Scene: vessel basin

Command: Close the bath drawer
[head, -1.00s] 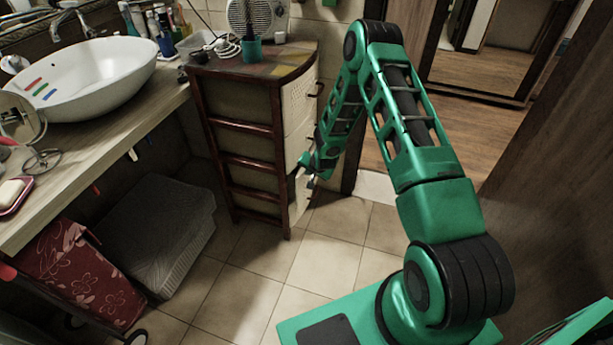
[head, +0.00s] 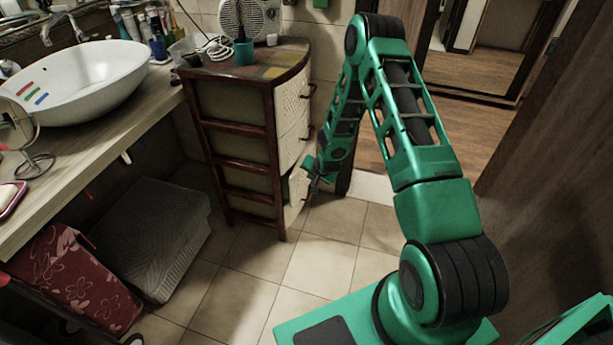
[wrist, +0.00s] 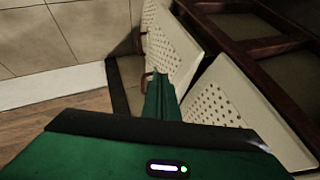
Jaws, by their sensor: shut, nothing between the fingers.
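The bath drawer looks to be the lowest drawer (head: 296,192) of the wooden cabinet (head: 237,137) in the head view. Its pale front stands a little out from the frame. My gripper (head: 312,184) is shut and empty beside that front, low on the cabinet's right side. In the wrist view my green gripper (wrist: 162,100) points at the perforated drawer fronts, one upper left (wrist: 170,45) and one lower right (wrist: 235,108). I cannot tell whether the fingers touch either front. The arm and gripper hide part of the drawer.
A counter with a white basin (head: 75,75) is on the left. A grey woven box (head: 152,240) and a red flowered bin (head: 75,275) stand below it. A fan heater (head: 248,18) sits on the cabinet. Tiled floor (head: 310,255) is clear in front.

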